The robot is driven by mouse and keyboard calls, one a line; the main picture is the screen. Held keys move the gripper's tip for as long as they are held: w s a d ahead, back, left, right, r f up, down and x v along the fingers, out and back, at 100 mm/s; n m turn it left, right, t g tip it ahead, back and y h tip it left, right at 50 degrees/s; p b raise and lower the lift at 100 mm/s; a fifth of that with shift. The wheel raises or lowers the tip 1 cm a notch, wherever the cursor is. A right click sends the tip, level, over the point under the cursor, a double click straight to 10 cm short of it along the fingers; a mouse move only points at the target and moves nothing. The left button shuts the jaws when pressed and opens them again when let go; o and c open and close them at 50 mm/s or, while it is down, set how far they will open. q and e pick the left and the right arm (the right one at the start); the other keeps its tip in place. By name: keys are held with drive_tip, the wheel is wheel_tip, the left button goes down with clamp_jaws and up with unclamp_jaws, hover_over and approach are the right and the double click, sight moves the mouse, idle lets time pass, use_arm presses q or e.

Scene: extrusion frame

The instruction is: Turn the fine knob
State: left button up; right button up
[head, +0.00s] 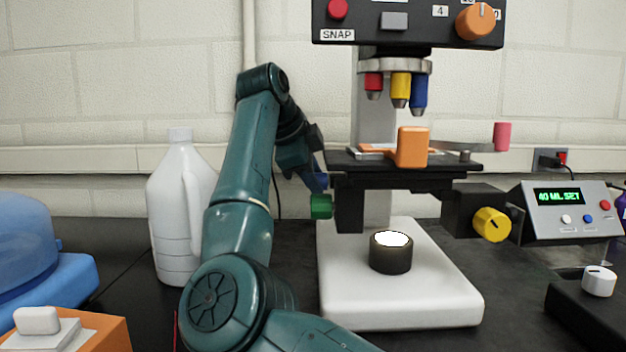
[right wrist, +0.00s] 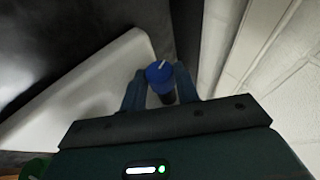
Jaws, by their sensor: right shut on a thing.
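The microscope (head: 375,115) stands on a white base. On the left side of its stage a green knob (head: 321,206) sticks out, with a small blue part just above and behind it. In the right wrist view a blue knob (right wrist: 158,70) with a white pointer line sits between the two fingers of my right gripper (right wrist: 160,84), which is shut on it. In the head view my right gripper (head: 312,176) reaches behind the left edge of the stage, and its fingertips are mostly hidden. No label reading "fine" shows. My left gripper is not in view.
A yellow knob (head: 491,224) is on the stage's right side. A white jug (head: 178,210) stands left of my arm. A display box (head: 570,212) is at the right. An orange block (head: 412,147) stands on the stage. The white wall is close behind.

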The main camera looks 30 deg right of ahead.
drive_tip(key=o, duration=1)
drive_tip(key=shift+c, duration=0.2)
drive_tip(key=shift+r, duration=0.1)
drive_tip(key=p+v, duration=0.1)
drive_tip(key=v, duration=1.2)
idle(0.3)
